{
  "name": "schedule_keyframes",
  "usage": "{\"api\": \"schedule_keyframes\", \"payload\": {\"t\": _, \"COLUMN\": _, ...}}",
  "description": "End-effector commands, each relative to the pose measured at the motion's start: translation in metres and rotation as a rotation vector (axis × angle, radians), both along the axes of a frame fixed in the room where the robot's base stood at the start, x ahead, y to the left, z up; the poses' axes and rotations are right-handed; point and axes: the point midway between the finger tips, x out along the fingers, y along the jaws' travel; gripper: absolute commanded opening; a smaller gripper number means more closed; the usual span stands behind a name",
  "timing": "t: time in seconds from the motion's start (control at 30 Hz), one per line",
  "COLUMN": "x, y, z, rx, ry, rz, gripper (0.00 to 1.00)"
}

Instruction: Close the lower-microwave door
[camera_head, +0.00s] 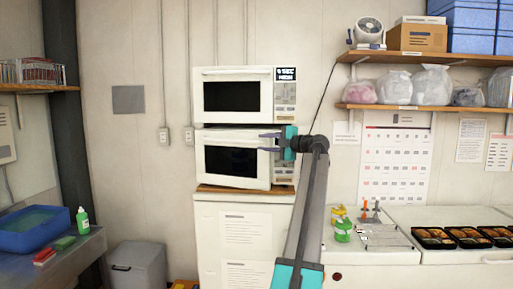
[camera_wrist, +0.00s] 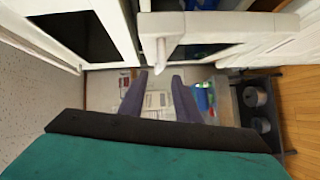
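The lower microwave (camera_head: 210,133) is white with a dark window and stands under a second white microwave. Its door (camera_head: 266,176) looks slightly ajar in the head view, standing out a little from the body. My gripper (camera_head: 263,142) is at the right side of this door, its fingers pointing left across its front. In the wrist view my gripper (camera_wrist: 159,78) has its two dark fingers apart with nothing between them. A white panel with a bar-like handle (camera_wrist: 161,54) shows just ahead of the fingertips. I cannot tell whether the fingers touch the door.
The upper microwave (camera_head: 208,97) is closed, directly above. Both stand on a wooden board (camera_head: 232,189) over a white cabinet (camera_head: 243,212). A counter (camera_head: 441,217) with several food trays is at the right. A sink counter with a blue basin (camera_head: 40,239) is at the left.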

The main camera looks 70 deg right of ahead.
Motion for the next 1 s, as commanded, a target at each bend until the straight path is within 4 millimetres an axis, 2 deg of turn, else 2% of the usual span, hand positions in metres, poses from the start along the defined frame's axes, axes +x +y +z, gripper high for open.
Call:
{"api": "schedule_keyframes", "payload": {"t": 0.1, "x": -0.019, "y": 0.006, "z": -0.001, "rx": -0.001, "ry": -0.002, "rz": -0.001, "gripper": 0.3}}
{"api": "schedule_keyframes", "payload": {"t": 0.3, "x": -0.039, "y": 0.013, "z": 0.002, "rx": 0.0, "ry": -0.001, "rz": 0.001, "gripper": 0.3}}
{"api": "schedule_keyframes", "payload": {"t": 0.73, "x": -0.045, "y": 0.015, "z": 0.004, "rx": 0.0, "ry": -0.001, "rz": 0.003, "gripper": 0.3}}
{"api": "schedule_keyframes", "payload": {"t": 0.77, "x": -0.045, "y": 0.015, "z": 0.004, "rx": 0.0, "ry": -0.001, "rz": 0.003, "gripper": 0.27}}
{"api": "schedule_keyframes", "payload": {"t": 0.9, "x": -0.044, "y": 0.015, "z": 0.004, "rx": 0.013, "ry": -0.005, "rz": 0.002, "gripper": 0.03}}
{"api": "schedule_keyframes", "payload": {"t": 0.93, "x": -0.044, "y": 0.015, "z": 0.004, "rx": 0.022, "ry": -0.007, "rz": 0.001, "gripper": 0.0}}
{"api": "schedule_keyframes", "payload": {"t": 1.0, "x": -0.044, "y": 0.015, "z": 0.004, "rx": 0.05, "ry": -0.016, "rz": -0.001, "gripper": 0.0}}
